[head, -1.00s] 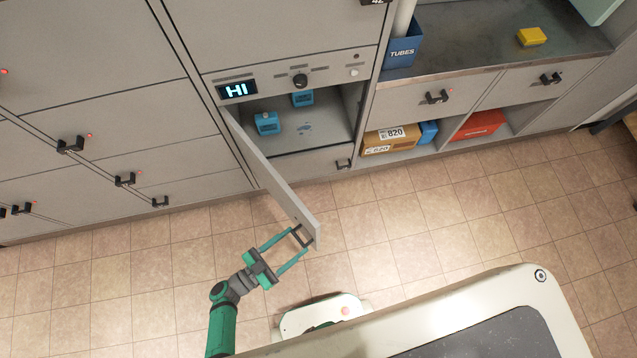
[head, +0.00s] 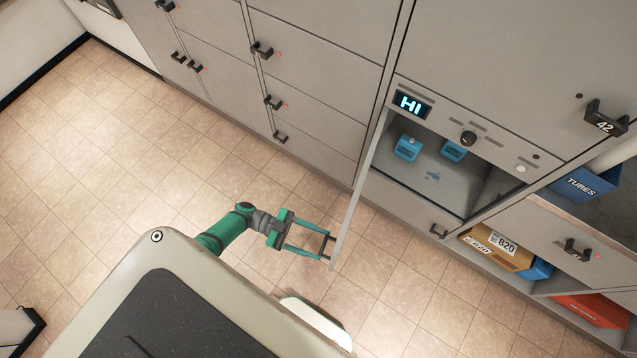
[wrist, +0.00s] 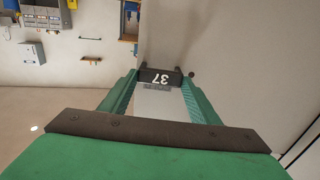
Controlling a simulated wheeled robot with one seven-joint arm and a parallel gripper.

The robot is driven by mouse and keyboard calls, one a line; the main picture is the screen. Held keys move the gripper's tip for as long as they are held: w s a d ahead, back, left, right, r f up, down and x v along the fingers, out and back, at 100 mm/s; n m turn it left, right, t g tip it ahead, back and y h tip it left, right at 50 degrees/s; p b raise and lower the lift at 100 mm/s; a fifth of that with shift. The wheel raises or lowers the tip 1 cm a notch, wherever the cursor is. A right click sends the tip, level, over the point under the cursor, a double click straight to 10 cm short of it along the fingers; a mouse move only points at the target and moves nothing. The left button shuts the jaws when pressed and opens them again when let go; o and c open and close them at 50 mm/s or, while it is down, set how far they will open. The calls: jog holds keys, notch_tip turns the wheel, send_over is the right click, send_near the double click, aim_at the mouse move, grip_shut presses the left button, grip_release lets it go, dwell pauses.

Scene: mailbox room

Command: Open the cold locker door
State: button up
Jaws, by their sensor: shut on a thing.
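My gripper (head: 328,246) is at the door's free end, shut on the dark door handle. In the wrist view the handle (wrist: 160,77), marked 37, lies between the fingertips, against the door's grey face (wrist: 235,60). Inside the locker (head: 440,180) are two blue boxes, a left one (head: 408,148) and a right one (head: 453,151).
Closed lockers with black handles (head: 262,50) line the wall to the left. To the right are a blue TUBES bin (head: 583,184), a cardboard box (head: 497,249) and a red bin (head: 592,311) in shelving. The tiled floor (head: 110,150) at the left is clear.

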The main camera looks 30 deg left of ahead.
jog(key=o, duration=1.5)
jog(key=shift+v, duration=5.4)
